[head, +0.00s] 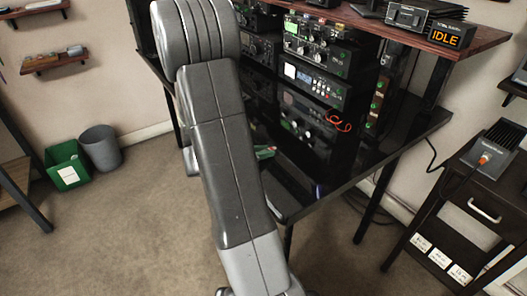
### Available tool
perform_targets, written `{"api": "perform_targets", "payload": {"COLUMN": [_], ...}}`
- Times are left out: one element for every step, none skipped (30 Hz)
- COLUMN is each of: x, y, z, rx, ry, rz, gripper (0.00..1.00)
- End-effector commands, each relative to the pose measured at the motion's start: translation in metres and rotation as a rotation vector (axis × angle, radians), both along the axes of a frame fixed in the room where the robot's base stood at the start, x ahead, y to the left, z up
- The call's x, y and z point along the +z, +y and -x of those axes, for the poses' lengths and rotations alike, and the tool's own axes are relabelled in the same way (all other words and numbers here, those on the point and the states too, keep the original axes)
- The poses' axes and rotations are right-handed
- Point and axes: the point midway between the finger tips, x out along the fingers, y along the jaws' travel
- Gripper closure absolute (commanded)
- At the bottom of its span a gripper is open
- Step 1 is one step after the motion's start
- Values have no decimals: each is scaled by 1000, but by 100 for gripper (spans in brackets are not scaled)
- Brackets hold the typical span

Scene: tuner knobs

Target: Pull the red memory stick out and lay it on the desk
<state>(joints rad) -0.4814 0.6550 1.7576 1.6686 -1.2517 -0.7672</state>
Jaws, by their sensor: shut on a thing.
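My arm (226,150) crosses the middle of the head view and hides part of the desk behind it. My gripper does not show. I cannot make out the red memory stick. The black glossy desk (345,165) carries stacked radio units. A small green and reddish item (265,152) lies on the desk just right of my arm, too small to identify.
Radio units (318,85) stand in a stack on the desk, with an orange-red cable (338,123) beside them. A wooden shelf (480,38) above bears a display reading IDLE (445,36). A dark cabinet (480,205) stands right. A green bin (68,168) and grey bin (100,148) stand left.

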Motion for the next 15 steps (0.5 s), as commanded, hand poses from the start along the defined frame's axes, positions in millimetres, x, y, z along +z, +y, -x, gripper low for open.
{"api": "perform_targets", "payload": {"x": [-2,-2,-3,-4,-5,-6,-7,-8,-9,-10,-11,-13,-14,-15,-16], "y": [0,0,0,0,0,0,0,0,0,0,0,0,0,0,0], "z": [0,0,0,0,0,0,0,1,1,1,1,1,1,2,2], "rx": [0,0,0,0,0,0,1,0,0,0,0,-1,-1,-1,-1], "ry": [1,1,1,1,1,2,3,4,4,5,5,7,7,9,10], "rz": [1,1,1,0,0,-1,0,-1,-2,-3,-4,-4,-4,-5,-4], "gripper": [100,100,100,100,100,100,100,100,100,100,100,100,100,100,100]}}
